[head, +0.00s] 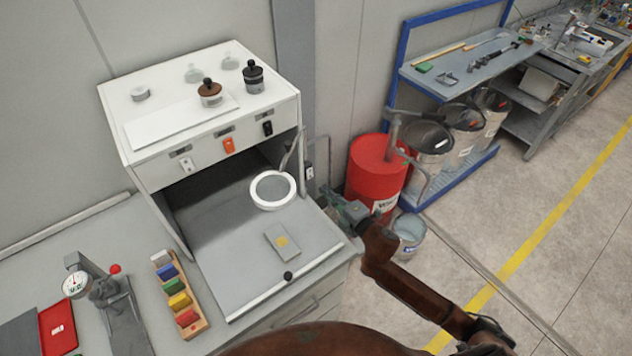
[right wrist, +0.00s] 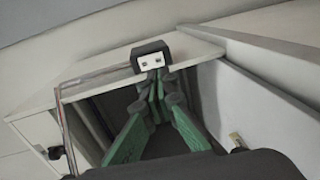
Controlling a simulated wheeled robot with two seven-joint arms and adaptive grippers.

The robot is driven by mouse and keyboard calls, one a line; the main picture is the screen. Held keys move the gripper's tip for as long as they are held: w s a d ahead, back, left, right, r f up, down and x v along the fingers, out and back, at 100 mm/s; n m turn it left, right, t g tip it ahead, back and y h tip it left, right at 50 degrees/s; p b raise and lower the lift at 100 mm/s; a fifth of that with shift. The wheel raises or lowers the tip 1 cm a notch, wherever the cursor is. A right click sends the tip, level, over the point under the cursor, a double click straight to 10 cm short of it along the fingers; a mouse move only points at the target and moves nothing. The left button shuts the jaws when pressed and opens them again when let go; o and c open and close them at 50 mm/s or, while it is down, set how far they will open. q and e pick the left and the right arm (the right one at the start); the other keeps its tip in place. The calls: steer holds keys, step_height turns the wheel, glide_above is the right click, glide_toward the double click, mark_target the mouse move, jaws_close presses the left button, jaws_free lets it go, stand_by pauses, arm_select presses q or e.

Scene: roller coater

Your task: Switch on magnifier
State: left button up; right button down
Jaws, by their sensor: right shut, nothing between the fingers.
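The magnifier (head: 272,205), a round lens in a white ring, hangs on a thin arm at the right front of the white cabinet's open bay. My right gripper (head: 330,199) is right of the magnifier and apart from it, beside the cabinet's right side. In the right wrist view its green fingers (right wrist: 157,88) are shut and empty. A small black box with a pale face and two dark squares (right wrist: 151,60) shows right at the fingertips; I cannot tell whether they touch it. No lit lamp is visible on the magnifier. My left gripper is not in view.
The white cabinet (head: 215,147) carries stoppered jars on top. A grey plate with a yellow square (head: 282,241) lies in the bay. A rack of coloured blocks (head: 178,293) stands left. A red drum (head: 374,170) and a bucket (head: 408,235) stand right of my gripper.

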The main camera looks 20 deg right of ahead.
steer(key=x, duration=0.6)
steer(key=b, duration=0.1)
steer(key=f+b, duration=0.1)
steer(key=shift+w+a+t+b, duration=0.15)
steer(key=shift+w+t+b, duration=0.1)
steer(key=shift+t+b, duration=0.1)
steer(key=shift+r, duration=0.4)
glide_toward(310, 177)
steer(key=s+f, duration=0.2)
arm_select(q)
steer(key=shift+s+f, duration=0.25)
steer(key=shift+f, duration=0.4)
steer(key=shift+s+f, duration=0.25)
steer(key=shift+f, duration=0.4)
arm_select(e)
steer(key=shift+s+d+f, duration=0.1)
steer(key=shift+s+d, duration=0.55)
steer(key=shift+s, duration=0.3)
steer(key=shift+s+d+f, duration=0.1)
steer(key=shift+s+d, duration=0.55)
steer(key=shift+s, duration=0.35)
